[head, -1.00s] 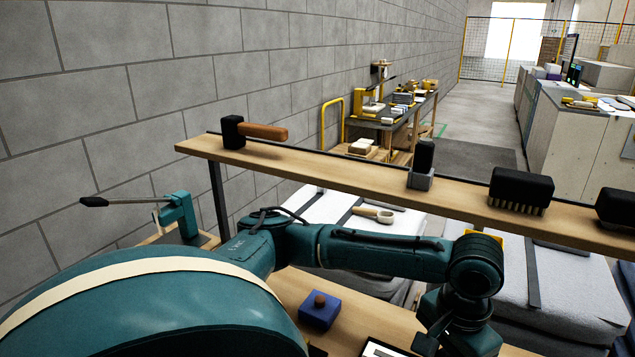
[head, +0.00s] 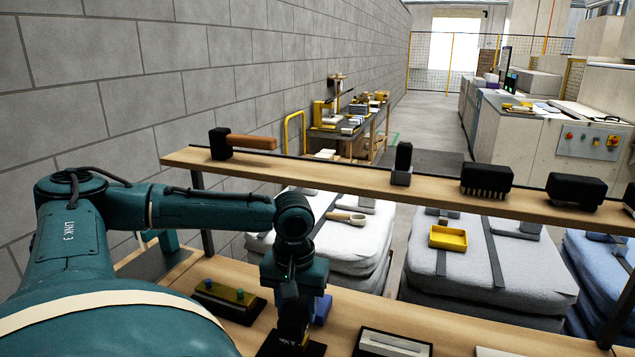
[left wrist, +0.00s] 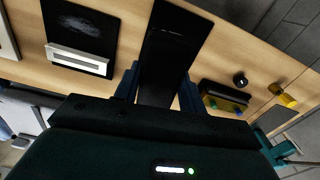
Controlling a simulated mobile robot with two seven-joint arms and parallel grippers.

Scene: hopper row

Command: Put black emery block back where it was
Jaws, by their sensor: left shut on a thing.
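My left gripper (head: 291,338) is low over the front wooden bench in the head view, fingers pointing down. In the left wrist view the left gripper (left wrist: 160,88) has its blue fingers closed on either side of a long black block (left wrist: 166,50), which I take to be the black emery block. The block's dark lower part (head: 272,347) shows by the fingers in the head view. Whether it touches the bench is unclear. My right gripper is not in view.
A dark tray with blue and green knobs (head: 228,301) lies left of the gripper, and a dark plate with a pale bar (head: 394,344) lies right. Padded grey stacks stand beyond the bench.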

